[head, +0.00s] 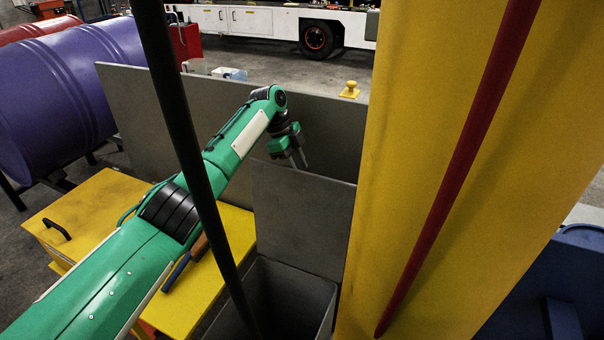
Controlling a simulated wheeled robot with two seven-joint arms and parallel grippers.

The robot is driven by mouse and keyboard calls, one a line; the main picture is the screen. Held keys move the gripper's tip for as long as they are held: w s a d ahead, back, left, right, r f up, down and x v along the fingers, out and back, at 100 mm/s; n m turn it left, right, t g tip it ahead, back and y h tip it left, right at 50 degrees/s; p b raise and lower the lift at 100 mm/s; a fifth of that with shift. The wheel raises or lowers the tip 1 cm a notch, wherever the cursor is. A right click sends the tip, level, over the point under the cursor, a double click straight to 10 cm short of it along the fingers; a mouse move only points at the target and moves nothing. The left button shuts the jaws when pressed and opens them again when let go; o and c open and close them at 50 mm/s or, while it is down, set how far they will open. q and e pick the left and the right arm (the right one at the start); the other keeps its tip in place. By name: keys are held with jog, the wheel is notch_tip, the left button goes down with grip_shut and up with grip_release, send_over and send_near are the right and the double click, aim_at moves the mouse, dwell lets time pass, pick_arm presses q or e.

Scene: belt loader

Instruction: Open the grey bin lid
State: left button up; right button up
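The grey bin (290,292) stands at the bottom middle, its open mouth and dark inside showing. Its grey lid (303,222) stands up steeply at the bin's far side, so the bin is uncovered. My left gripper (299,163) is at the upper edge of the lid, with its fingers pointing down. The two fingers show a small gap with nothing seen between them. I cannot tell whether they touch the lid. My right gripper is not in view.
A long grey panel (150,105) runs behind the lid, with a yellow knob (350,90) near it. A yellow cabinet (100,205) is left of the bin. A yellow column (440,120) blocks the right. A dark pole (180,110) crosses the view. Purple drum (60,95) at left.

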pick_arm(q)
jog(key=s+v, duration=0.1)
jog(key=v, duration=1)
jog(key=shift+w+d+r+b, duration=0.2)
jog(key=shift+w+b, duration=0.1)
jog(key=shift+b, duration=0.05)
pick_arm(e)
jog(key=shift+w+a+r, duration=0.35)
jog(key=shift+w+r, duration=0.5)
